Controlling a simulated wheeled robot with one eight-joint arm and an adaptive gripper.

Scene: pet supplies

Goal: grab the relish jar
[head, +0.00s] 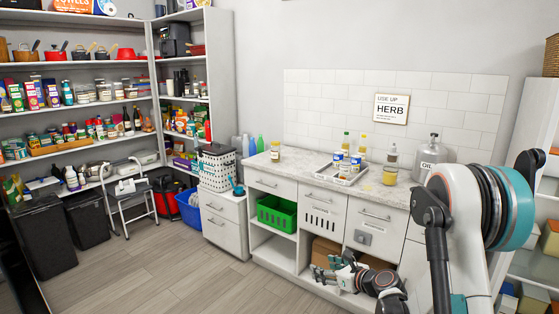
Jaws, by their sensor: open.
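A small jar (275,152) with a yellowish body and pale label stands upright on the left end of the marble counter (300,165). It may be the relish jar, but its label is too small to read. My gripper (322,272) is low in front of the counter's lower cabinets, below and to the right of that jar and well apart from it. The gripper is open and looks empty. My arm covers part of the right side of the view.
A green basket (277,214) sits in the cabinet. Floor (190,275) at left is clear; a step stool (127,200) stands near the shelves.

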